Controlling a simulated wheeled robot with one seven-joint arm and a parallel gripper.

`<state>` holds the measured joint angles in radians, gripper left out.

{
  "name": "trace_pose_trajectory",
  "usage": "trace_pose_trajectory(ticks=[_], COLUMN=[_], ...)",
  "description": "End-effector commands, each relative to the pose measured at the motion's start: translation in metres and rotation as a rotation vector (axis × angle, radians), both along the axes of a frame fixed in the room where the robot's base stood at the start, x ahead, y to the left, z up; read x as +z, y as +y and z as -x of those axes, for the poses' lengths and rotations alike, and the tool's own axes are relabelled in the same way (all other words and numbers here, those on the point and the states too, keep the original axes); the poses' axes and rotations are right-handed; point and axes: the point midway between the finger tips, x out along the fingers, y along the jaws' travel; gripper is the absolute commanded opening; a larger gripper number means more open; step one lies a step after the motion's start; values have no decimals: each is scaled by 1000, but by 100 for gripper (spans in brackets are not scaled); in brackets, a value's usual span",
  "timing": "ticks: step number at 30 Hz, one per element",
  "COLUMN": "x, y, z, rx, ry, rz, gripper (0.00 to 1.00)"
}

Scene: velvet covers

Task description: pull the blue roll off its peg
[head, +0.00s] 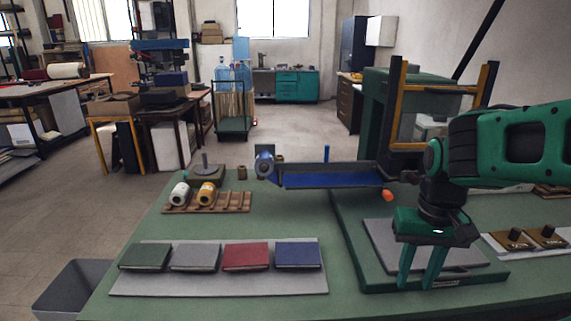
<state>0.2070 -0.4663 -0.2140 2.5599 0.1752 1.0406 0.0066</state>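The blue roll (264,166) is at the back middle of the green table, its round end facing me. It sits at the left end of a long blue strip or trough (330,178). Its peg is not clearly visible, and I cannot tell how the roll sits on it. My gripper (420,268) is at the right, pointing down over a grey board (378,240) on a green base. Its two fingers are apart with nothing between them. It is well to the right of the roll and nearer to me.
A wooden rack (232,204) holds a white roll (180,193) and an orange roll (207,193). Several coloured covers lie on a grey mat (220,287) in front. An orange knob (388,195) and a yellow-and-black frame (397,105) stand behind my gripper.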

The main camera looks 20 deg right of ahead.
Motion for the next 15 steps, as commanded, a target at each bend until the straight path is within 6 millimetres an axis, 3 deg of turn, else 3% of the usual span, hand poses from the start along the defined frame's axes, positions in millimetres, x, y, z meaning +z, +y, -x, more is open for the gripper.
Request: trace_pose_trajectory(ticks=[8, 12, 15], x=[0, 5, 3], y=[0, 0, -4], z=[0, 7, -13], rx=[0, 38, 161], ry=[0, -27, -70], rz=[0, 6, 29], gripper=[31, 65, 68])
